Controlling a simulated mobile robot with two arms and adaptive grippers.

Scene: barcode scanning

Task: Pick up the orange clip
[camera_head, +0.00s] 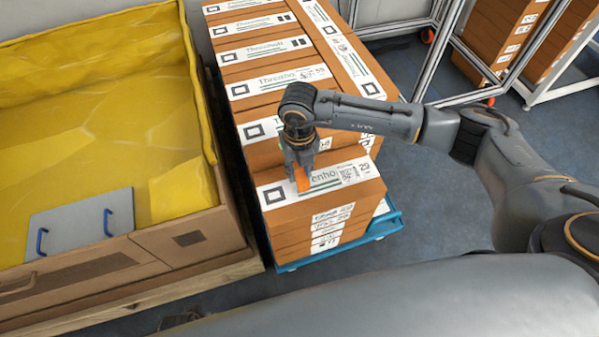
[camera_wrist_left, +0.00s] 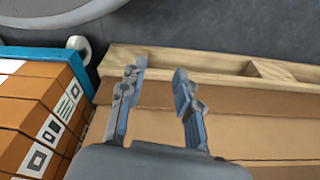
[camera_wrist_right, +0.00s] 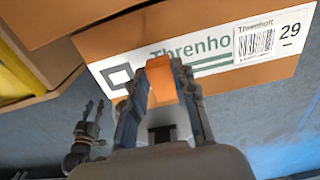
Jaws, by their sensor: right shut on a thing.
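The orange clip (camera_wrist_right: 161,80) is between the two fingers of my right gripper (camera_wrist_right: 166,84), which is shut on it. In the head view the right gripper (camera_head: 299,172) points down at the front cardboard box (camera_head: 345,196), with the clip (camera_head: 304,186) showing low between its fingers. The clip is in front of the printed label; I cannot tell whether it touches the box. My left gripper (camera_wrist_left: 157,80) is open and empty in the left wrist view, with the box stack to its left. It also shows at the left of the right wrist view (camera_wrist_right: 93,112).
Stacked labelled boxes (camera_head: 271,77) stand on a blue base (camera_head: 375,230). A large crate (camera_head: 210,243) with yellow lining (camera_head: 180,190) and a grey panel with blue handles (camera_head: 78,222) stands at left. White-framed racks (camera_head: 480,55) stand at the back right. Grey floor (camera_head: 430,210) is clear at right.

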